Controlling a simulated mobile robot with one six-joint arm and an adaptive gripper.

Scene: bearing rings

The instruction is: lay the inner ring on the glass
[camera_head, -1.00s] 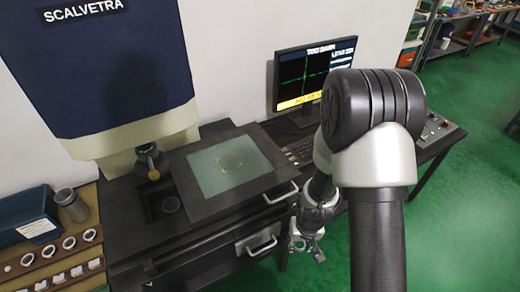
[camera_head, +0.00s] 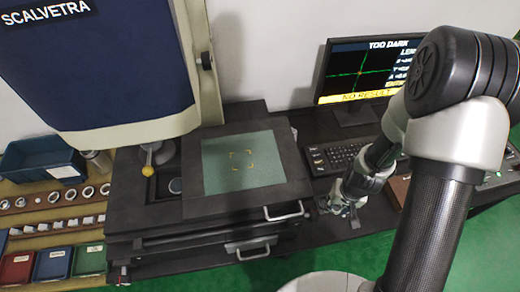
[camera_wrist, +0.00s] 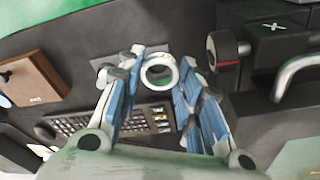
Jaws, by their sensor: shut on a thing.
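A pale metal ring (camera_wrist: 147,82), the inner ring by the task, is held between the fingertips of my gripper (camera_wrist: 161,70) in the wrist view. Its open middle faces the camera. In the head view my gripper (camera_head: 345,206) is low, right of the measuring stage and in front of the keyboard; the ring is too small to make out there. The glass (camera_head: 225,178) is a grey-green square plate in the dark stage, with yellow corner marks at its middle and nothing on it. My gripper is to the right of the glass, apart from it.
The blue machine head (camera_head: 110,75) overhangs the stage's left side, with a yellow-tipped knob (camera_head: 148,170) below. Drawer handles (camera_head: 284,212) stick out in front. A keyboard (camera_head: 333,157) and monitor (camera_head: 358,112) stand right. A wooden rack (camera_head: 64,203) with several rings lies left.

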